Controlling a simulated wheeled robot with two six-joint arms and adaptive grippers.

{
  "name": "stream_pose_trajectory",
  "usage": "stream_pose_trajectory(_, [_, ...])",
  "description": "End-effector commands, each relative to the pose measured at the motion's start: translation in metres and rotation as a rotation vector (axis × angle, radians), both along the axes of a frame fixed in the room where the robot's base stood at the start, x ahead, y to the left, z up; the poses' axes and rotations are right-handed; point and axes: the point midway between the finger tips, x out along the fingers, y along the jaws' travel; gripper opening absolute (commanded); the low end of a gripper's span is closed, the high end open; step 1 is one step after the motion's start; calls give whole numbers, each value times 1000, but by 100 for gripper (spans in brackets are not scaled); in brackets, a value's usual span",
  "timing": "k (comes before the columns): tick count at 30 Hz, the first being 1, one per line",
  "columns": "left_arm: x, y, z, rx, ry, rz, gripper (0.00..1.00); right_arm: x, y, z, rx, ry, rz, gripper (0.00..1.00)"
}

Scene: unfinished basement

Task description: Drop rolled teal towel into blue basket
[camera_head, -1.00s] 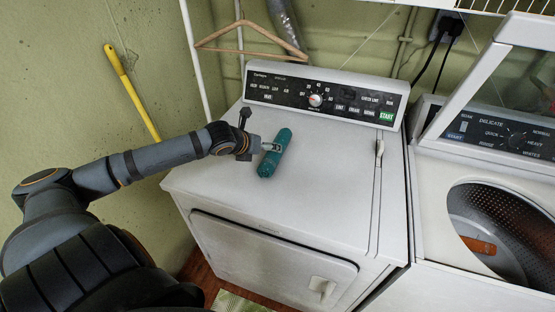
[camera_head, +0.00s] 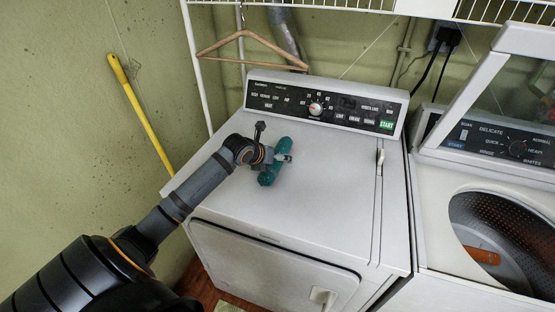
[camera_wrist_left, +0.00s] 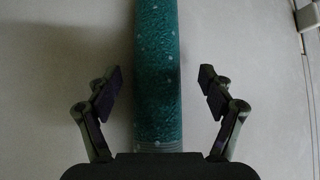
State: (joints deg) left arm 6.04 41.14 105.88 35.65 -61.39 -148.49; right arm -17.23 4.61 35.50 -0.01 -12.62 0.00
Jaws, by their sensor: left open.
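The rolled teal towel (camera_head: 270,176) lies on top of the white dryer, below its control panel. My left gripper (camera_head: 285,158) is over the towel in the head view. In the left wrist view the towel (camera_wrist_left: 157,75) runs lengthwise between the two spread fingers of my left gripper (camera_wrist_left: 160,95), with a gap on each side. The gripper is open and does not hold the towel. My right gripper is not in view. No blue basket shows in either view.
The dryer (camera_head: 320,190) has a mostly clear top, with a thin light-coloured item (camera_head: 380,162) near its right edge. An open washer (camera_head: 430,200) stands to the right with its lid raised. A wooden hanger (camera_head: 250,45) hangs above; a yellow pole (camera_head: 140,110) leans on the wall.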

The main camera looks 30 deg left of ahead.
Motion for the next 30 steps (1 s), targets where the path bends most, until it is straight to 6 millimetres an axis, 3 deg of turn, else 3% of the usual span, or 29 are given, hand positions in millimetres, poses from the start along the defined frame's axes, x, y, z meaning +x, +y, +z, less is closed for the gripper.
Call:
stream_pose_trajectory(7, [1,0,-1,0,0,0,78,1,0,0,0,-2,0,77])
stream_pose_trajectory(20, [0,0,-1,1,0,1,20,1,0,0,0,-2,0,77])
stream_pose_trajectory(30, [1,1,5,3,-3,-1,19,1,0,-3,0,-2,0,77])
